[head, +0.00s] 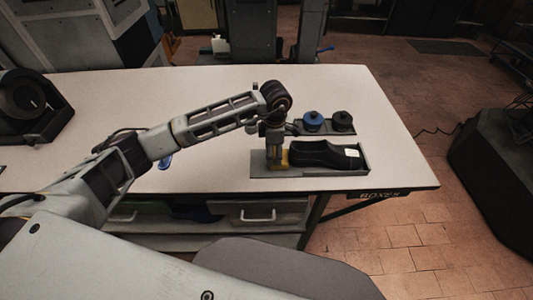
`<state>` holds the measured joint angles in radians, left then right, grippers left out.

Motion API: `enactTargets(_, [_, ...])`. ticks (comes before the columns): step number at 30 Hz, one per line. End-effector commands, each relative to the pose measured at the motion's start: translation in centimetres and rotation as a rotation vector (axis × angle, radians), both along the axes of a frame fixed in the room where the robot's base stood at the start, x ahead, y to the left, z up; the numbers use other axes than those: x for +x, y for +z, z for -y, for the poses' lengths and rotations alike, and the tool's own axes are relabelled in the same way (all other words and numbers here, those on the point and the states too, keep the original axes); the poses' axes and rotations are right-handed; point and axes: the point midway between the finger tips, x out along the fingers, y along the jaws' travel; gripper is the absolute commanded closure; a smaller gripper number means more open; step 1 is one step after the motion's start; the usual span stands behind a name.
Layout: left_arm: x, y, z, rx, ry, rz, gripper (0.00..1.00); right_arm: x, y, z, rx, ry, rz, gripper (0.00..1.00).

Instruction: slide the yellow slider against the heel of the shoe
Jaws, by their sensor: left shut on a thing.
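A black shoe (318,153) lies in a grey tray (340,172) near the right side of the table, with a white patch at its right end. The yellow slider (283,158) stands in the tray at the shoe's left end. My left gripper (275,155) reaches down over the slider and is shut on it, hiding part of it. The slider appears close to the shoe's left end; I cannot tell whether they touch. My right gripper does not show.
Behind the tray, a blue round piece (313,121) and a black round piece (342,121) sit on a dark holder. A black device (32,105) stands at the table's far left. The pale table (390,125) is mostly bare.

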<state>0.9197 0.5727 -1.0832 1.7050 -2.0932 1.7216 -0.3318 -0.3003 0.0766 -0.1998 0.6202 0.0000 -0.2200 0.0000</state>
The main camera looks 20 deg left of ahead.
Motion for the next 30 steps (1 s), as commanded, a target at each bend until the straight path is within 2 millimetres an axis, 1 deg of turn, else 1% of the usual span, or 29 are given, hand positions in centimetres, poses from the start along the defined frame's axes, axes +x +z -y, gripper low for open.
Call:
enactTargets(2, [0.11, -0.03, 0.41, -0.004, -0.002, 0.003, 0.84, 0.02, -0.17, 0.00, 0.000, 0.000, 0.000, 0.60])
enactTargets(10, [0.07, 0.02, 0.44, -0.004, -0.004, 0.003, 0.84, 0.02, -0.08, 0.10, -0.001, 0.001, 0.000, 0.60])
enactTargets(11, [0.07, 0.02, 0.43, -0.003, -0.004, 0.003, 0.40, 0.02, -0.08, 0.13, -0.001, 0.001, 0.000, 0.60])
enactTargets(15, [0.06, 0.02, 0.38, -0.003, -0.003, 0.002, 0.22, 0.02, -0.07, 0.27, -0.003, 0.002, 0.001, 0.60])
enactTargets(16, [0.06, 0.02, 0.36, -0.003, -0.003, 0.002, 0.20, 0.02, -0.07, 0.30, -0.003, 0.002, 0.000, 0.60])
enactTargets(24, [0.05, 0.00, 0.28, -0.001, -0.002, 0.001, 0.20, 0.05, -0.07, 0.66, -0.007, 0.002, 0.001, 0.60])
enactTargets(30, [0.08, 0.38, 0.27, -0.001, -0.002, 0.001, 0.20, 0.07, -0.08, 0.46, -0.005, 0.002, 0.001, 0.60])
